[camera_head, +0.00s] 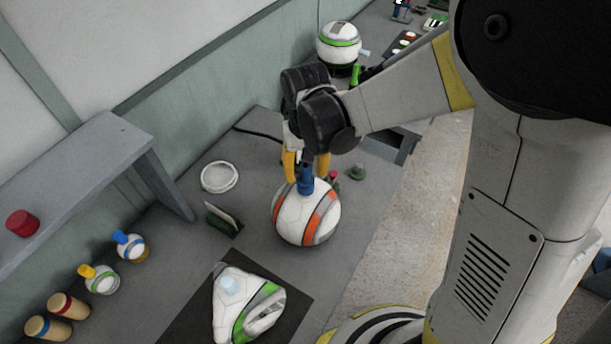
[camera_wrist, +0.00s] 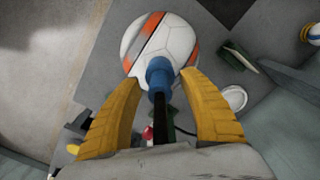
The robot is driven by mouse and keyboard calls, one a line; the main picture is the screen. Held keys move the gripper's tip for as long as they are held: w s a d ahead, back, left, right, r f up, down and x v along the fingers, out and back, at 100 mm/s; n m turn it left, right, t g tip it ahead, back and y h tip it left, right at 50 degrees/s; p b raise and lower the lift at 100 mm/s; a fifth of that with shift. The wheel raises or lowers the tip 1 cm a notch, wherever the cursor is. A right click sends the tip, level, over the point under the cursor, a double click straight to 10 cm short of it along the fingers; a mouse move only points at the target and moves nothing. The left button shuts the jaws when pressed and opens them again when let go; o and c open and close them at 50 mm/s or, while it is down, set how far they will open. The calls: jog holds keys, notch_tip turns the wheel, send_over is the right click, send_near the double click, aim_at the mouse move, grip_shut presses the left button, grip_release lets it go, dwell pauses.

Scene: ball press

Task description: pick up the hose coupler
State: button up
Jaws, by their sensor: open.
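The hose coupler (camera_head: 306,186) is a blue cylinder standing at the top of a white and orange ball (camera_head: 293,219). In the wrist view the blue coupler (camera_wrist: 159,70) lies between my yellow fingers, over the edge of the ball (camera_wrist: 170,38). A dark part (camera_wrist: 163,122) runs from it back toward my palm. My gripper (camera_head: 306,168) is open, with one finger on each side of the coupler. In the wrist view my gripper (camera_wrist: 160,82) shows a gap between each finger and the coupler. Whether a fingertip touches the ball is unclear.
A white and green ball-like object (camera_head: 229,305) lies on a dark mat in front. A white ring (camera_head: 220,177) and an upright dark green plate (camera_head: 223,220) are left of the ball. A small red-topped item (camera_head: 333,178) and a green one (camera_head: 357,172) stand close on the right.

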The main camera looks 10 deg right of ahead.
grip_shut()
jog(key=shift+r, duration=0.1)
